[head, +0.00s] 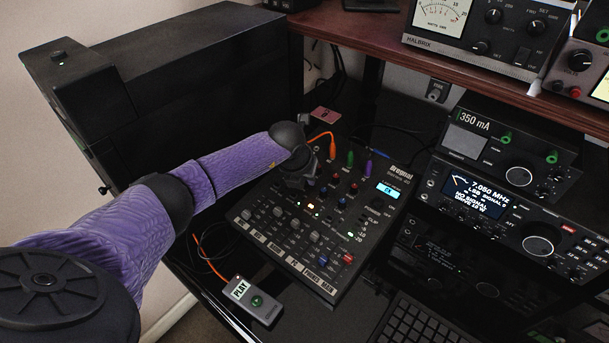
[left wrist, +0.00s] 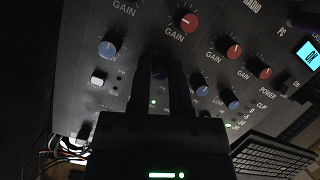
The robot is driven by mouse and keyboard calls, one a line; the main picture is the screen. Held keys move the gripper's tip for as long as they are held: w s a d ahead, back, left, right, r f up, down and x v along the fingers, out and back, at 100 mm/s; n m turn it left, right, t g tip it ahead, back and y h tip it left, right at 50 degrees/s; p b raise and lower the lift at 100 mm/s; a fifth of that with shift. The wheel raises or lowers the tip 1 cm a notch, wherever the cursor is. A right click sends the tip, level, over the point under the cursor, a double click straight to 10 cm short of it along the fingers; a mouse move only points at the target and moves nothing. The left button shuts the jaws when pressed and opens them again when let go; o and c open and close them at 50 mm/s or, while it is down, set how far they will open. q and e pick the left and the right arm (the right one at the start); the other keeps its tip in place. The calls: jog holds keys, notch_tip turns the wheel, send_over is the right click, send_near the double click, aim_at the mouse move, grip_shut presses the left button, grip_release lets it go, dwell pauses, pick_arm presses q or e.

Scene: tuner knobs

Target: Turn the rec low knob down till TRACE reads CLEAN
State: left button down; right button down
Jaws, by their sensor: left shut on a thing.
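The black mixer (head: 300,262) lies on the desk with rows of knobs and a strip of channel labels. In the head view my left gripper (head: 298,184) reaches down onto its upper left part. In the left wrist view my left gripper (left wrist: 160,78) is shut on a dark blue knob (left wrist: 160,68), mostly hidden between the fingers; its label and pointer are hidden. Red gain knobs (left wrist: 187,21) and other blue knobs (left wrist: 107,48) stand beside it. A small lit display (head: 388,190) is on the mixer's right side; its text is too small to read surely. My right gripper is not in view.
Orange, green and purple plugs (head: 351,159) stand up at the mixer's back edge. A grey PLAY box (head: 257,302) lies in front. Radios (head: 500,205) stand at the right, with a keyboard (head: 415,325) below. A brown shelf (head: 440,60) overhangs the back.

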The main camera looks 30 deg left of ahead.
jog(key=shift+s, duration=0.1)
pick_arm(q)
jog(key=c, duration=0.6)
grip_release()
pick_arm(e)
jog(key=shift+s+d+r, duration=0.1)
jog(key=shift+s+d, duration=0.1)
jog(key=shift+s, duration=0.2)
pick_arm(q)
jog(key=shift+o, duration=0.2)
jog(key=p+v, duration=0.4)
jog(key=v, duration=0.6)
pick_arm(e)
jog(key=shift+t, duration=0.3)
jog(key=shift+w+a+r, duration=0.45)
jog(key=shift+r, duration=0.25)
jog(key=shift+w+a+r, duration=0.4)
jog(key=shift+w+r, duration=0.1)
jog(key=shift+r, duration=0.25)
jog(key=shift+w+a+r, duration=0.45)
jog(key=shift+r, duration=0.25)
